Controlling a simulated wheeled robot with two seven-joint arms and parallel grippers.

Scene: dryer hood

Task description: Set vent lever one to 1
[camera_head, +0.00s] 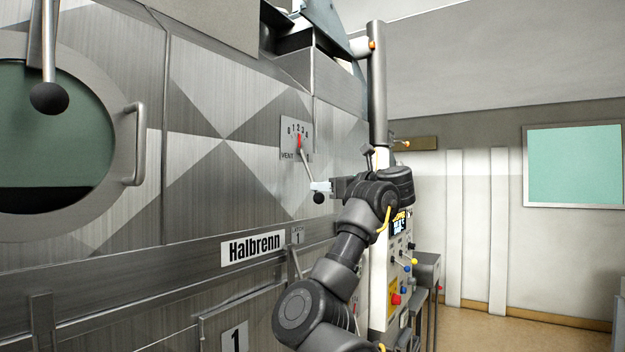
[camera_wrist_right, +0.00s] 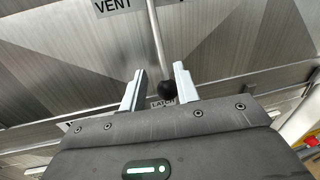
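The vent lever (camera_head: 306,160) is a thin metal rod with a black ball knob (camera_head: 319,198) at its lower end. It hangs tilted, knob to the right, below a scale plate (camera_head: 288,142) marked 0 to 4 and VENT. Its red pointer is near the 2; the exact reading is too small to tell. My right gripper (camera_head: 318,187) is at the lever's lower end. In the right wrist view, its fingers (camera_wrist_right: 160,72) are apart, with the rod and black knob (camera_wrist_right: 168,89) showing between them, nearer the right finger. Contact cannot be told. My left gripper is out of view.
A round window (camera_head: 55,140) with a handle (camera_head: 135,145) and another black-knobbed lever (camera_head: 48,97) are at the left. A Halbrenn sign (camera_head: 252,248) is below the vent plate. A control panel (camera_head: 400,260) with colored knobs stands right of my arm. Open floor lies further right.

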